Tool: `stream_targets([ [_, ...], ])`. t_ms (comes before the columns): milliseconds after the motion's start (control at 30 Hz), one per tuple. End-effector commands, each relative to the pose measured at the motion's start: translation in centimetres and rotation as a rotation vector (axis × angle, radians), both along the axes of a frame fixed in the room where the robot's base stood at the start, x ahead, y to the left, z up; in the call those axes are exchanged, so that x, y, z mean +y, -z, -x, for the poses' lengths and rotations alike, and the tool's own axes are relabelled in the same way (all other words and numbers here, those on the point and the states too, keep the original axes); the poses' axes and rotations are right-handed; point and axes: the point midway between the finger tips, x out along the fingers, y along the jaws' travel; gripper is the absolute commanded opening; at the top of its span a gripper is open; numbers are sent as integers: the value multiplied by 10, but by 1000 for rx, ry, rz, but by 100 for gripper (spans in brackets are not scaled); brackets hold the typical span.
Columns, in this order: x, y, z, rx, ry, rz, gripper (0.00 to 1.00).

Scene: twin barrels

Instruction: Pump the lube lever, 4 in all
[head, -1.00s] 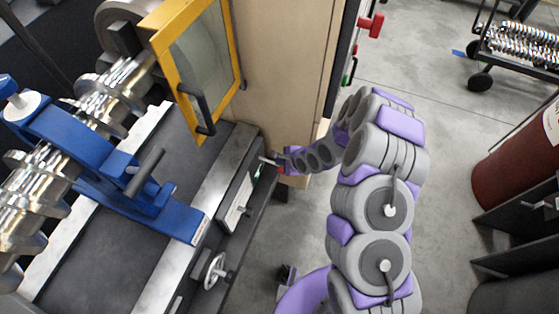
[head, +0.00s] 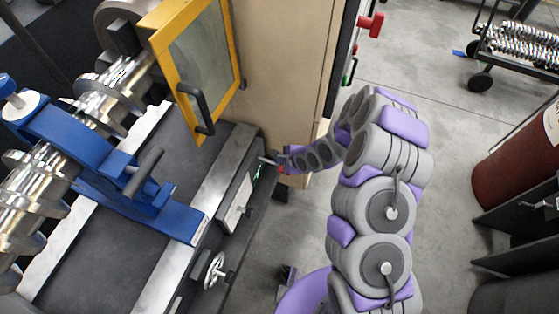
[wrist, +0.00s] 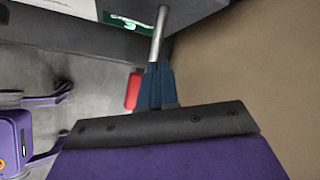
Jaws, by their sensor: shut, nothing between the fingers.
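The lube lever shows as a thin silver rod (head: 268,161) at the right side of the machine bed; it also shows in the wrist view (wrist: 159,38). A small red part (wrist: 132,91) sits beside my fingers in the wrist view and shows in the head view (head: 281,169). My gripper (head: 283,160) is at the rod's outer end, with its dark blue fingers (wrist: 158,83) shut and nothing held. The fingers overlap the rod's end in the wrist view; I cannot tell whether they touch it.
A tan cabinet (head: 283,60) stands close beside my gripper. A yellow-framed door (head: 207,75) with a black handle is above the bed. A handwheel (head: 214,270) is lower on the machine's side. Grey floor (head: 450,140) is clear at right, before a red barrel (head: 510,160).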

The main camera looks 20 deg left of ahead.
Motion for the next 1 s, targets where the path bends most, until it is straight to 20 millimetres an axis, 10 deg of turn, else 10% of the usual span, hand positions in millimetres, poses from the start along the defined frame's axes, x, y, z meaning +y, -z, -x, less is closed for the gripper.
stream_targets([
  [1000,8,-34,-1,-1,0,-1,0],
])
